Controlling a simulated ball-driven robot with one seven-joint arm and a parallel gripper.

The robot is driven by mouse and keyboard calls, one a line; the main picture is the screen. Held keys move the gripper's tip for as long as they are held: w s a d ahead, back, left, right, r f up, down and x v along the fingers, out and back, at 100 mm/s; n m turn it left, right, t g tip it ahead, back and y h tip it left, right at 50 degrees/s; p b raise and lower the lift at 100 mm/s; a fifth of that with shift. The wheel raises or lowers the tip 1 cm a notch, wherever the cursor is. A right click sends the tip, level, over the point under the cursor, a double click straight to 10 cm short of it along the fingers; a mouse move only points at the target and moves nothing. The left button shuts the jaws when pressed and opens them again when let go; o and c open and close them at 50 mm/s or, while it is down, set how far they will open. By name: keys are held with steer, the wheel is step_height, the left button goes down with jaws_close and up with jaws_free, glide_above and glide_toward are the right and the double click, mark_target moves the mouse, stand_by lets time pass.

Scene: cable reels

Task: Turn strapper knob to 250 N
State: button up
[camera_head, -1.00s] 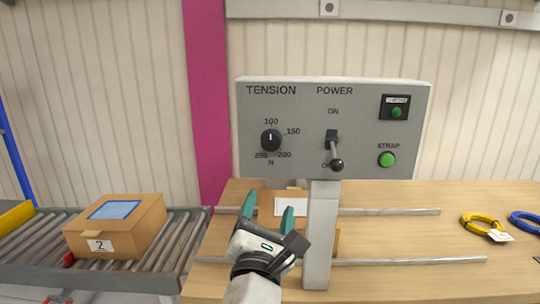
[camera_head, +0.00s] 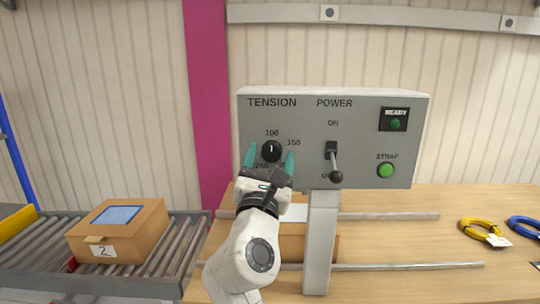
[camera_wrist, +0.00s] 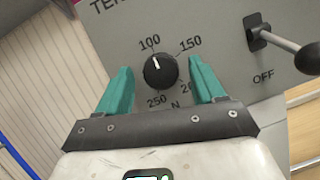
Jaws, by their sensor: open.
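The black tension knob (camera_head: 271,151) is on the grey strapper panel (camera_head: 360,125), under the word TENSION. Its white mark points up toward 100. In the wrist view the knob (camera_wrist: 161,71) shows with the labels 100, 150, 250 and N around it; 200 is partly hidden by a finger. My gripper (camera_head: 270,160) is open, with its teal fingers on the left and right of the knob, apart from it. In the wrist view the gripper (camera_wrist: 158,85) has clear gaps on both sides of the knob. I cannot tell how deep the fingertips reach.
The power lever (camera_head: 333,162) sticks out right of the knob, tilted down toward OFF. A green STRAP button (camera_head: 386,170) and a READY lamp (camera_head: 395,124) are further right. A cardboard box (camera_head: 125,232) sits on the roller conveyor (camera_head: 180,250). Cable coils (camera_head: 480,230) lie on the bench.

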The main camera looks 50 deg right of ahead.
steer(key=shift+w+d, duration=0.1)
steer(key=shift+d, duration=0.1)
steer(key=c, duration=1)
